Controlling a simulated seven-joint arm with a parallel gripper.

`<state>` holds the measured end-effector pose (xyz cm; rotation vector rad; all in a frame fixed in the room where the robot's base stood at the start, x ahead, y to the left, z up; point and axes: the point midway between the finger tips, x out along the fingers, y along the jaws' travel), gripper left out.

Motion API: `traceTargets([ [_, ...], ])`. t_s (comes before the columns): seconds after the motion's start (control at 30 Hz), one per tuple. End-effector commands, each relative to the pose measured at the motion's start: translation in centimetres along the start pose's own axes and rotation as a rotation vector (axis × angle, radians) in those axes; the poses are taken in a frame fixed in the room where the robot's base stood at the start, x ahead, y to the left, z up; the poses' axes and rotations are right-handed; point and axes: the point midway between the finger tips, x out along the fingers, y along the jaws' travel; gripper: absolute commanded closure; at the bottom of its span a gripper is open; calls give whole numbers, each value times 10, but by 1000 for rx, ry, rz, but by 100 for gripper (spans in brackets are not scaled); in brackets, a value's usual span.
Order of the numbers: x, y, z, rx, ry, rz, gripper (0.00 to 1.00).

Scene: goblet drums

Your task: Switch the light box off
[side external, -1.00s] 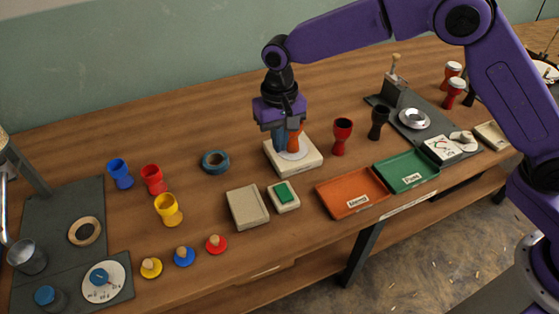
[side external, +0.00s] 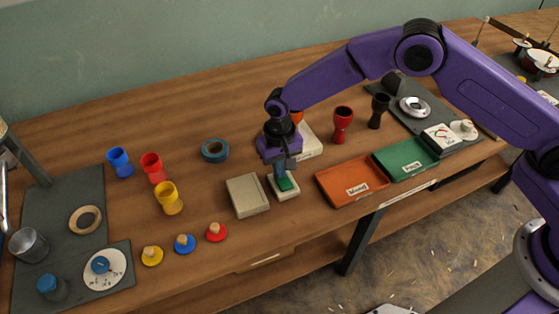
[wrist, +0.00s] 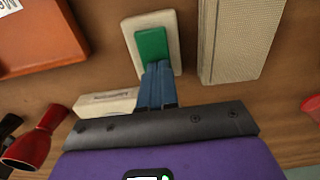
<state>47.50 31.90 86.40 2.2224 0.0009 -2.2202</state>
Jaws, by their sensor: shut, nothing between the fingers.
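The green switch (side external: 285,185) is set in a small cream base (side external: 287,195) on the table. In the wrist view the green switch (wrist: 151,42) lies just beyond my fingertips. My gripper (side external: 283,178) is shut and empty, pointing down over the switch. In the wrist view my gripper (wrist: 157,66) has its blue fingertips at the near end of the green part; I cannot tell whether they touch. A pale box (side external: 310,146), apparently the light box, stands behind my gripper with an orange goblet drum (side external: 297,116) on it, partly hidden. I cannot tell whether it is lit.
A grey-beige box (side external: 247,195) lies close left of the switch. Orange (side external: 345,190) and green (side external: 405,165) trays lie to the right. A red goblet (side external: 342,124) and a black goblet (side external: 378,110) stand behind them. Blue tape (side external: 215,150) lies to the left.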

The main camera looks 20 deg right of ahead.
Motion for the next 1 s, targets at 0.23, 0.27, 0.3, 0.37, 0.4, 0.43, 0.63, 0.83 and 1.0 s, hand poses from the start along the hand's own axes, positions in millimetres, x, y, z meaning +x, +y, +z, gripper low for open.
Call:
traceTargets([
  [0.23, 0, 0, 0, 0, 0, 0, 100],
  [0.27, 0, 0, 0, 0, 0, 0, 100],
  [0.3, 0, 0, 0, 0, -1, 0, 100],
  [0.37, 1, 0, -1, 1, -8, 1, 100],
  [0.4, 2, 0, -1, 2, -16, 1, 100],
  [0.43, 3, 0, -2, 2, -24, 2, 100],
  [0.63, 4, 1, -1, 1, -35, 3, 100],
  [0.83, 3, 0, 1, 0, -35, 4, 100],
  [1.0, 0, 0, 7, 0, -35, 4, 100],
])
